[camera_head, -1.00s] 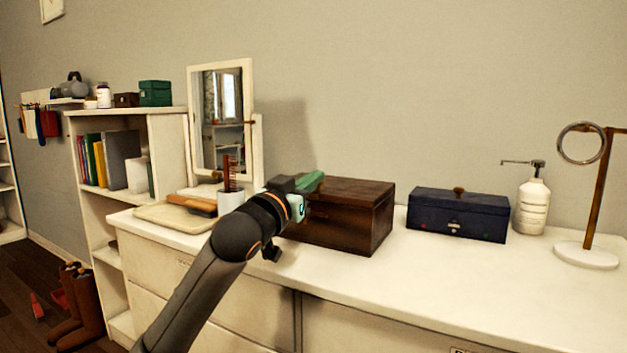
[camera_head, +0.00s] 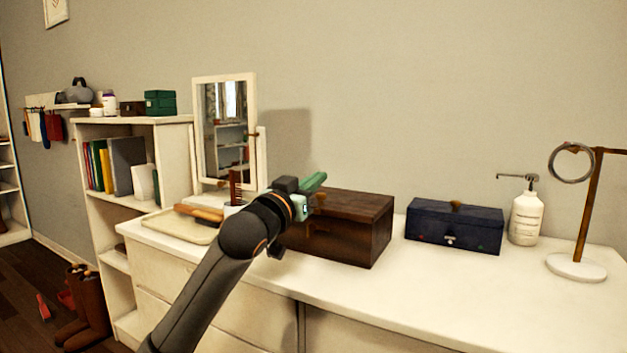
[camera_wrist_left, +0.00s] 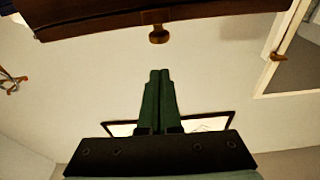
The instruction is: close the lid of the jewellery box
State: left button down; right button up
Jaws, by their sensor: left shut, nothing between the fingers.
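A dark brown wooden box (camera_head: 358,222) stands on the white dresser. Its lid looks down in the head view; I cannot tell whether a thin gap remains. A navy box (camera_head: 455,226) with a small brown knob stands to its right, also with its lid down. I cannot tell for sure which one is the jewellery box. My left gripper (camera_head: 315,181) is above the left part of the brown box, its green fingers shut and empty. In the left wrist view the fingers (camera_wrist_left: 159,74) point toward the box edge (camera_wrist_left: 80,24) and its knob (camera_wrist_left: 158,35), apart from them. My right gripper is not in view.
A mirror (camera_head: 252,150), a tray (camera_head: 170,228) with a brush, and a cup with a comb are left of the brown box. A pump bottle (camera_head: 526,215) and ring stand (camera_head: 578,266) are at right. The dresser front (camera_head: 420,295) is clear.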

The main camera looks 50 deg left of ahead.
pick_arm(q)
jog(key=f+v, duration=0.1)
jog(key=v, duration=0.8)
jog(key=shift+s+f+b, duration=0.2)
jog(key=shift+f+b, duration=0.1)
jog(key=shift+b, duration=0.1)
